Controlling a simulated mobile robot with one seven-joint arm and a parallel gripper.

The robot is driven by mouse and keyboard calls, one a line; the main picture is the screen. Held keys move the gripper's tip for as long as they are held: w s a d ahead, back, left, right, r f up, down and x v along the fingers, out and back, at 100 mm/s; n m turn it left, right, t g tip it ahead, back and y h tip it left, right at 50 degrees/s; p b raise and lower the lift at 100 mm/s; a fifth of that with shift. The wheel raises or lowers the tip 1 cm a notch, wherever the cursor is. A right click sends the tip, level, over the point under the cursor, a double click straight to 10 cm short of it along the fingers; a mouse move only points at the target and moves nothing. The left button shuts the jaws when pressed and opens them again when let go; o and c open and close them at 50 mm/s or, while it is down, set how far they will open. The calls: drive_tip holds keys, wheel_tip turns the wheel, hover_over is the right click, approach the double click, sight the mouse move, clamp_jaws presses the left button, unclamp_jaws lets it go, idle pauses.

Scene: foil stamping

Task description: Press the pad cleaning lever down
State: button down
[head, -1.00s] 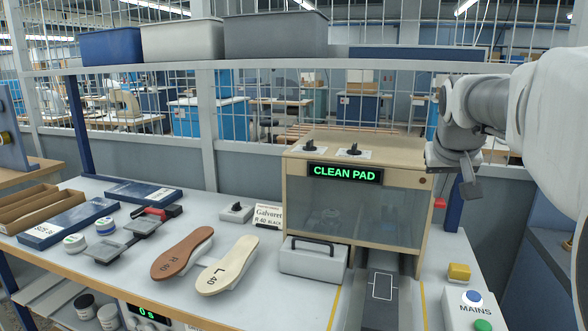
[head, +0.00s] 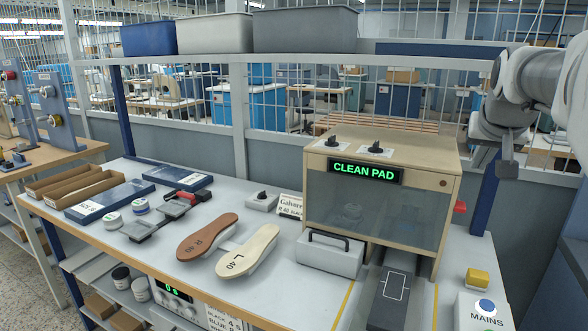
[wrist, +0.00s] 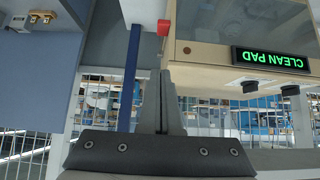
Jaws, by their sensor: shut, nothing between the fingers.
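The machine (head: 322,205) is a wooden-framed box with a clear front and a sign (head: 354,171) reading CLEAN PAD in green. A small red knob (head: 460,206) sticks out at its right side, apparently the end of the pad cleaning lever; the rest of the lever is hidden. The knob also shows in the wrist view (wrist: 164,28), ahead of the fingers. My gripper (head: 507,171) is shut and empty. It is up and to the right of the knob, apart from it. The wrist view shows my fingers (wrist: 160,76) together and the machine upside down at right.
A blue post (head: 486,195) stands behind the knob. A yellow block (head: 478,277) and the MAINS box (head: 484,316) with its blue button are at the bench's right end. A grey lidded box (head: 330,256) and two shoe soles (head: 208,236) lie left of the press bed (head: 394,292).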

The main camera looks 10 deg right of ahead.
drive_tip(key=b, duration=0.2)
hover_over(462, 203)
drive_tip(key=s+a, duration=0.2)
wheel_tip(462, 203, down, 7)
drive_tip(key=shift+s+d+f+b, duration=0.1)
drive_tip(key=shift+d+f+b, duration=0.05)
drive_tip(key=shift+f, duration=0.85)
drive_tip(key=shift+s+d+f+b, duration=0.1)
drive_tip(key=shift+f+b, duration=0.05)
drive_tip(key=shift+f, duration=0.8)
